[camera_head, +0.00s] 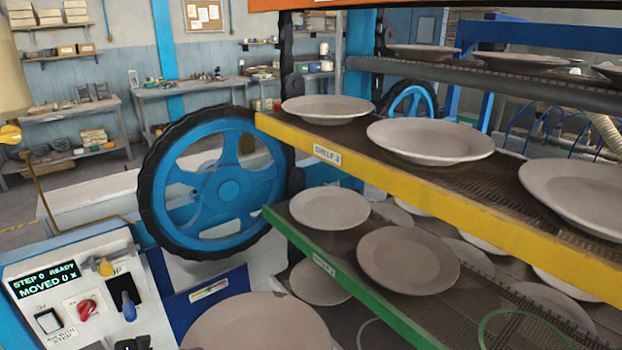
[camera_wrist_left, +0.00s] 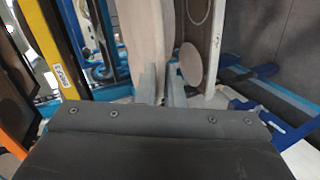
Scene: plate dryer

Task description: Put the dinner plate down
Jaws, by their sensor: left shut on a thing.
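A pale dinner plate (camera_wrist_left: 152,35) stands edge-on in the left wrist view, with its lower edge between the fingers of my left gripper (camera_wrist_left: 161,88). The gripper is shut on it. In the head view a large plate (camera_head: 257,325) lies at the bottom edge, partly cut off; it looks like the held one, in front of the green-edged shelf (camera_head: 345,280). My left gripper's fingers are not clear in the head view. My right gripper is in neither view.
Several plates lie on the yellow-edged shelf (camera_head: 440,205) and on the green-edged one below. A green ring (camera_head: 535,313) shows at the lower right. A blue wheel (camera_head: 228,185) stands left of the rack. A control panel (camera_head: 80,300) is at the lower left.

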